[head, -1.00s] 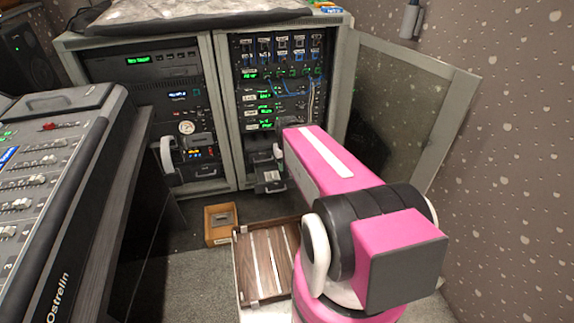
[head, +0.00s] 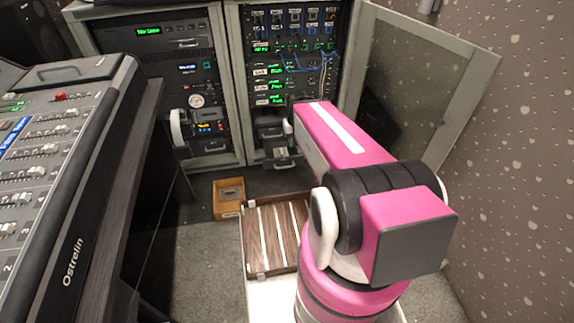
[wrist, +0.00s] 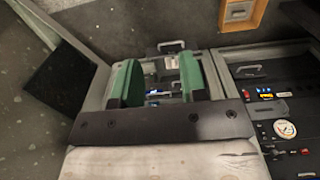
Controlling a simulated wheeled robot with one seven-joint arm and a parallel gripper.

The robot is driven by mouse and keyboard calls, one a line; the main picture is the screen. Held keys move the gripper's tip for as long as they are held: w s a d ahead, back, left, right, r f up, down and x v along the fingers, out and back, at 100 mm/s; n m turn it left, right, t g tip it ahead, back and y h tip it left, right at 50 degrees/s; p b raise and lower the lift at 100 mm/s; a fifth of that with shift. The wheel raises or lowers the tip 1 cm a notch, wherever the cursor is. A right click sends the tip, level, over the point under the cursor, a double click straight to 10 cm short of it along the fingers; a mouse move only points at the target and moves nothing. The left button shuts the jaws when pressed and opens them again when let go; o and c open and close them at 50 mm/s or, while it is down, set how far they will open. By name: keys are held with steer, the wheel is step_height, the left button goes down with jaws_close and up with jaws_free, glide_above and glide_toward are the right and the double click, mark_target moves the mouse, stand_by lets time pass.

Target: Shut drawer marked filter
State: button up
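A low drawer (head: 282,161) with a bar handle stands out a little at the bottom of the right rack. It also shows past my fingers in the wrist view, near a handle (wrist: 172,45). Its label is too small to read, so I cannot tell whether it is the one marked filter. My gripper (wrist: 160,78) shows two green fingers spread apart, with nothing held between them. They point toward the right rack's lower front. In the head view my own arm hides the gripper and part of the rack.
The right rack's door (head: 425,85) stands open to the right. A left rack (head: 200,95) has its own drawer with a handle. An orange-brown box (head: 229,212) and a slatted wooden case (head: 275,238) lie on the floor. A fader console (head: 60,150) stands at left.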

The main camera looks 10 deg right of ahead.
steer(key=shift+w+f, duration=0.1)
steer(key=c, duration=0.5)
steer(key=w+d+f+n+y, duration=0.1)
steer(key=w+f+n, duration=0.2)
steer(key=f, duration=0.1)
steer(key=w+d+f+n+t+y, duration=0.1)
steer(key=w+f+n, duration=0.2)
steer(key=w+f, duration=0.1)
steer(key=w+d+f+n+t+y, duration=0.1)
steer(key=w+f+n, duration=0.2)
steer(key=f, duration=0.3)
steer(key=shift+w+d+f+y, duration=0.1)
steer(key=shift+w+d+y, duration=0.1)
steer(key=shift+w+y, duration=0.3)
jaws_close()
steer(key=n+t, duration=0.4)
steer(key=n, duration=0.4)
glide_toward(295, 160)
step_height(295, 160, down, 4)
steer(key=s+a, duration=0.1)
steer(key=shift+w+a+y, duration=0.15)
steer(key=shift+w+y, duration=0.15)
steer(key=shift+w, duration=1.5)
